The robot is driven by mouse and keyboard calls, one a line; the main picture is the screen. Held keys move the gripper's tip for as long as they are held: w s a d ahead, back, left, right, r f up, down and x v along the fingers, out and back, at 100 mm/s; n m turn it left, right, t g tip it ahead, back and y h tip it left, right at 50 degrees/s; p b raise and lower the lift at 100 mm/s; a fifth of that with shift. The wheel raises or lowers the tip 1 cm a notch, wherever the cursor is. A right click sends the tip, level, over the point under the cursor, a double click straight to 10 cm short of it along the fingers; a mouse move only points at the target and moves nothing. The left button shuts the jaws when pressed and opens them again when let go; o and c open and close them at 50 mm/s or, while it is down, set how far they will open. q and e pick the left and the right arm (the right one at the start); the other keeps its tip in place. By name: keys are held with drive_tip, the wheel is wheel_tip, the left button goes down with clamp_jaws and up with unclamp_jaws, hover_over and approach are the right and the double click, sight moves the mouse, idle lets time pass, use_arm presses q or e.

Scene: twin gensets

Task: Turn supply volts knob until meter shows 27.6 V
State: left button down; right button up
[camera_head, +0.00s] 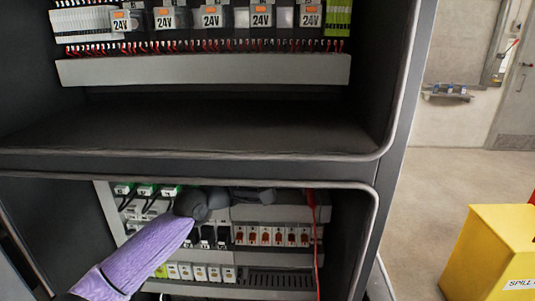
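I see no supply volts knob and no meter that I can make out in this view. My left arm comes in from the lower left as a purple link with a dark grey joint. Its dark end, my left gripper (262,196), is inside the lower bay of the cabinet, in front of the upper part of the panel. The fingers are too dark and small to tell whether they are open or shut. My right gripper is not in view.
The cabinet (393,130) has an upper bay with several 24V modules (211,17) and a dark shelf (190,130). The lower bay holds a row of red-marked breakers (266,236) and a hanging red cable (317,245). A yellow spill bin (480,250) stands at right on open floor.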

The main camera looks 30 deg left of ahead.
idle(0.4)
use_arm(q)
drive_tip(key=shift+c, duration=2.1)
unclamp_jaws()
drive_tip(key=b+v, duration=0.2)
drive_tip(key=v, duration=0.7)
drive_tip(key=shift+s, duration=0.4)
drive_tip(key=shift+a, duration=0.15)
